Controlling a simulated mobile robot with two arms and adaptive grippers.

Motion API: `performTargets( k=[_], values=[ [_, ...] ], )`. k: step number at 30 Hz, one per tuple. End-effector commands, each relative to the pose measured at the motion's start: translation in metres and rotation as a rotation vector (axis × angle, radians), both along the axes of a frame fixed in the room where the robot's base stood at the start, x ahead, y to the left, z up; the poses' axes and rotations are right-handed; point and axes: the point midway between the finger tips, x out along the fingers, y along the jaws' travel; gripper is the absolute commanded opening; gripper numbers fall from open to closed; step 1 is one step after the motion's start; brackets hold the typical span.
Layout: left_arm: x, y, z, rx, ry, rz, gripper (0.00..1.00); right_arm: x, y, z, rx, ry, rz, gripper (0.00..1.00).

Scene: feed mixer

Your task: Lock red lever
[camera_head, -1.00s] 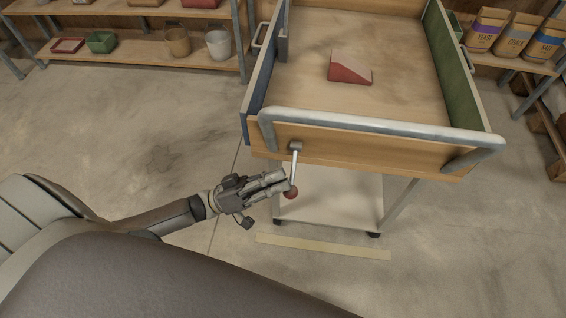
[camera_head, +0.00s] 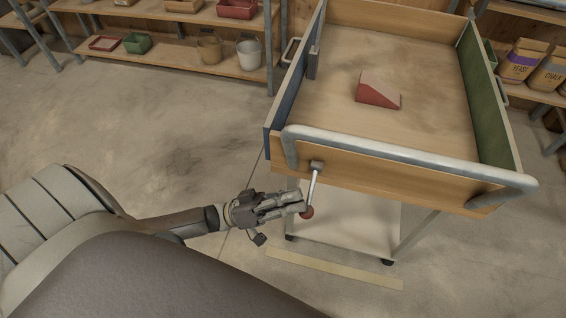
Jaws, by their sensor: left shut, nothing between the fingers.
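The lever (camera_head: 313,186) is a grey metal arm on a pivot at the front wall of the wooden cart (camera_head: 400,170). It hangs down, slightly tilted, with a red ball knob (camera_head: 307,212) at its lower end. My left gripper (camera_head: 302,203) comes in from the left, with its fingers shut and empty. Its fingertips are right at the knob and lower lever; I cannot tell whether they touch. The fingers hide a little of the knob's left side. My right gripper is not in view.
A red wedge block (camera_head: 377,93) lies in the cart's tray. A grey handle bar (camera_head: 400,157) runs across the front above the lever. A yellow floor strip (camera_head: 333,268) lies below. Shelves (camera_head: 180,60) stand behind at left. The floor at left is clear.

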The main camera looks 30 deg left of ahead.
Motion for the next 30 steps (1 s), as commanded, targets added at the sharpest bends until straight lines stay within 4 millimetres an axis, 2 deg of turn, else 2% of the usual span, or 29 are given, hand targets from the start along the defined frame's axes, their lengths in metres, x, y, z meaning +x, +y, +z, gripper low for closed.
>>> performTargets(
  k=[1, 5, 8, 21, 30],
  values=[
    [-0.003, -0.001, -0.008, 0.015, 0.016, -0.002, 0.0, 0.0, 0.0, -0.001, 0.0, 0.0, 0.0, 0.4],
    [-0.005, 0.002, -0.011, 0.017, 0.019, -0.002, 0.0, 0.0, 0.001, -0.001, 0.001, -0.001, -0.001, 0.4],
    [-0.011, 0.012, -0.016, 0.019, 0.02, -0.002, 0.0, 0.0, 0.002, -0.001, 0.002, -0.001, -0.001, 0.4],
    [-0.052, 0.079, -0.045, 0.005, 0.005, 0.001, 0.0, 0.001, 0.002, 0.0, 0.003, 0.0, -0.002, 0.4],
    [-0.06, 0.093, -0.049, 0.0, -0.001, 0.0, 0.0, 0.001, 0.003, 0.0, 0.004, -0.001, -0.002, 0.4]
  ],
)
